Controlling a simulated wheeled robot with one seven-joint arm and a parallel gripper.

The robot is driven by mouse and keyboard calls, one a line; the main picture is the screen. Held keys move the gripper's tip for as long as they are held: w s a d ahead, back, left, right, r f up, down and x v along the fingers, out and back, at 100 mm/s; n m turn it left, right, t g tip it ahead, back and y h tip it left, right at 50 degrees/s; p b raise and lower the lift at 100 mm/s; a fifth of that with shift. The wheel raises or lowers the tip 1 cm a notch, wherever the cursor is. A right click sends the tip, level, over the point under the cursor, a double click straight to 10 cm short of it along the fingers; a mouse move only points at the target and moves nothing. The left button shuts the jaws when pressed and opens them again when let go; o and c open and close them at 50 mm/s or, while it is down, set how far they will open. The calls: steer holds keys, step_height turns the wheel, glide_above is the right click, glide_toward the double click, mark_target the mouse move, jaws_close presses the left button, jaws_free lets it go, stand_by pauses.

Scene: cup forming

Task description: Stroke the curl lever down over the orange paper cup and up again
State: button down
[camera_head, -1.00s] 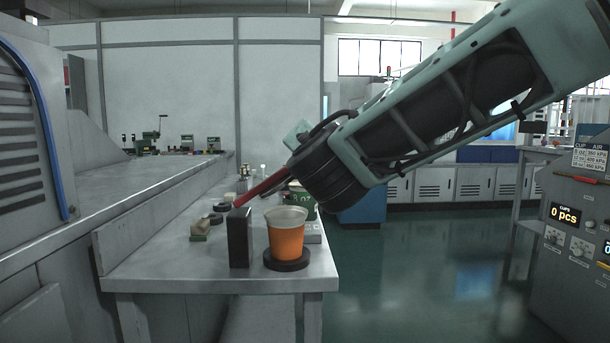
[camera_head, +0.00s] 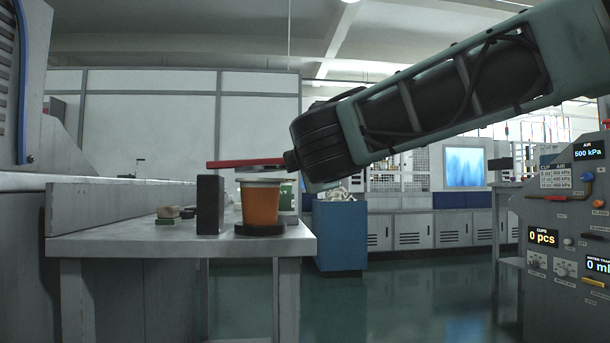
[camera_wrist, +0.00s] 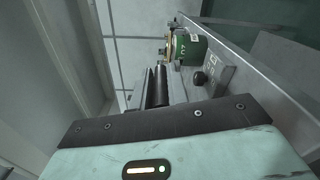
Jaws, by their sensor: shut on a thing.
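The orange paper cup (camera_head: 260,206) stands upright on a round black base (camera_head: 259,230) near the bench's front end, beside a black upright block (camera_head: 210,204). The red curl lever (camera_head: 232,163) lies almost level just above the cup's pale rim, with a flat grey part under it; I cannot tell if it touches the rim. My gripper (camera_head: 289,160) is at the lever's right end, shut on it; its fingers are mostly hidden by my wrist. In the wrist view a dark bar (camera_wrist: 160,88) extends beyond my wrist; the cup is not visible there.
The grey bench (camera_head: 130,246) carries small blocks (camera_head: 169,212) left of the black block. A green can (camera_wrist: 187,48) stands farther along it. A blue bin (camera_head: 341,236) stands beyond the bench. A control panel (camera_head: 570,235) is at right. The floor between is clear.

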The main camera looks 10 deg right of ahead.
steer(key=shift+f+m+b, duration=0.3)
steer(key=shift+f+b, duration=0.25)
steer(key=c, duration=1.4)
jaws_free()
steer(key=shift+r, duration=0.1)
steer(key=s+p, duration=0.3)
steer(key=s, duration=1.4)
steer(key=shift+s+a, duration=0.25)
steer(key=shift+a, duration=0.05)
